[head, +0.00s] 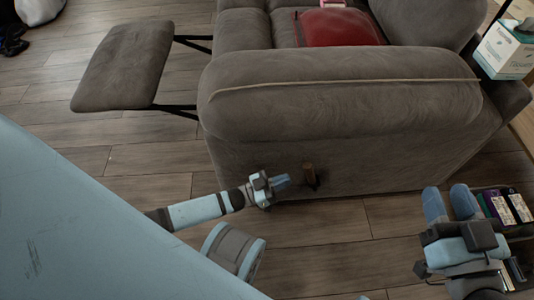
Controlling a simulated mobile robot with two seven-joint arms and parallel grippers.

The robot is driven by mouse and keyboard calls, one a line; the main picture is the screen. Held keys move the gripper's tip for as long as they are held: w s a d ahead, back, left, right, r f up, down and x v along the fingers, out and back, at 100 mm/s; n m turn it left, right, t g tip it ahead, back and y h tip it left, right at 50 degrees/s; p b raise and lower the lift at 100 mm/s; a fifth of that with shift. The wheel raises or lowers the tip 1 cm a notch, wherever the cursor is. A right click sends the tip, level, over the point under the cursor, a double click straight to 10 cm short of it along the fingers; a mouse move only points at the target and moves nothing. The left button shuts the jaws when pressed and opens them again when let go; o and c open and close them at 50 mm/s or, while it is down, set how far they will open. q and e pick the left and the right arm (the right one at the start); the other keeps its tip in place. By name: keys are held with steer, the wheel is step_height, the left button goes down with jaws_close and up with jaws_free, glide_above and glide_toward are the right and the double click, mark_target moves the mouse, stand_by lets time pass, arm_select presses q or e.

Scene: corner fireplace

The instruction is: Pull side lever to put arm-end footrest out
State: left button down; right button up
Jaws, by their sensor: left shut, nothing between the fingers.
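The grey sofa's near arm end (340,150) faces me. The grey padded footrest (122,65) stands out to the left of the sofa on dark metal struts (178,110). My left gripper (283,182) is shut and empty, just left of the lever with a small gap in the picture. My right gripper (450,205) is at the lower right, its two blue fingers apart with nothing seen between them, away from the lever.
A red cushion (338,27) lies on the sofa seat. A tissue box (504,50) stands at the upper right beyond the sofa arm. A white bag-like object (40,10) is at the far upper left. The wooden floor (100,160) is clear between the footrest and me.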

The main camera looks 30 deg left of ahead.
mark_target(311, 178)
arm_select(q)
steer(key=b+x, duration=0.1)
steer(key=x, duration=0.3)
steer(key=shift+w+d+r, duration=0.1)
steer(key=shift+w+d, duration=0.05)
arm_select(e)
steer(key=shift+w+d+r+n+t, duration=0.25)
steer(key=shift+w+n+t, duration=0.1)
steer(key=shift+n, duration=0.35)
